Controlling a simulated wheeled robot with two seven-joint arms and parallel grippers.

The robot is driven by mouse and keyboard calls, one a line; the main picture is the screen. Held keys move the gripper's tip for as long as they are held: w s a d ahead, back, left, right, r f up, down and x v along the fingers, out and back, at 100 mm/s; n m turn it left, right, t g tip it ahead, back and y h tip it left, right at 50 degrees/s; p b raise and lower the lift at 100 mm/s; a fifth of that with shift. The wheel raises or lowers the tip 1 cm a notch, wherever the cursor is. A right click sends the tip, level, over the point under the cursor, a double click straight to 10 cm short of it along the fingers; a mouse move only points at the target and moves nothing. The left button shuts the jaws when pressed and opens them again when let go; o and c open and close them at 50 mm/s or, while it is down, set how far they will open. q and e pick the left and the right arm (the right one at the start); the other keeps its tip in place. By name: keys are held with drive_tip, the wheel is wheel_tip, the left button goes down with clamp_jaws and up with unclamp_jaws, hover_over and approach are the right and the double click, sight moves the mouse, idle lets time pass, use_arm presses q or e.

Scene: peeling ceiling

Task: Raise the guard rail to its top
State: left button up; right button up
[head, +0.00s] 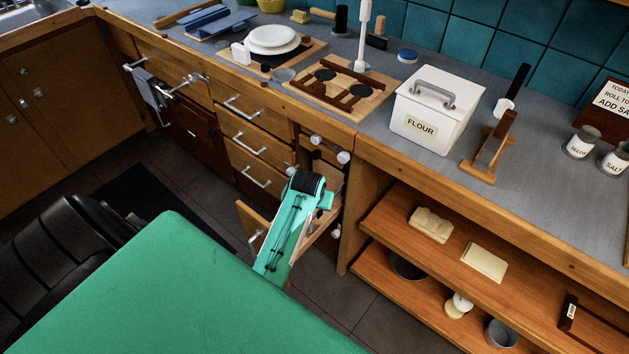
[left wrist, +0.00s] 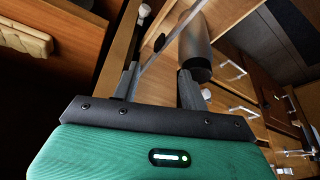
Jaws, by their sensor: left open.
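A short pale metal bar with round white ends (head: 330,149) is at the front of the opening under the counter edge; it looks like the guard rail, but I cannot be sure. In the left wrist view, my left gripper (left wrist: 160,72) is open, its dark fingers pointing toward the wooden unit. A silver cylinder with a dark end (left wrist: 195,45) stands just beyond the right finger, and a thin metal strip (left wrist: 165,50) slants across beyond the fingers. I cannot tell whether either touches. In the head view, my green left forearm hides the fingers. My right gripper is not shown.
A white flour box (head: 435,110) and a wooden stand (head: 489,150) are on the counter. Open shelves (head: 390,225) with several items lie right of the opening. Drawers (head: 250,135) with bar handles are to its left. Grey tiled floor (head: 330,300) shows below.

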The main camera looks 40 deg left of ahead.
use_arm(q)
drive_tip(key=shift+v, duration=2.45)
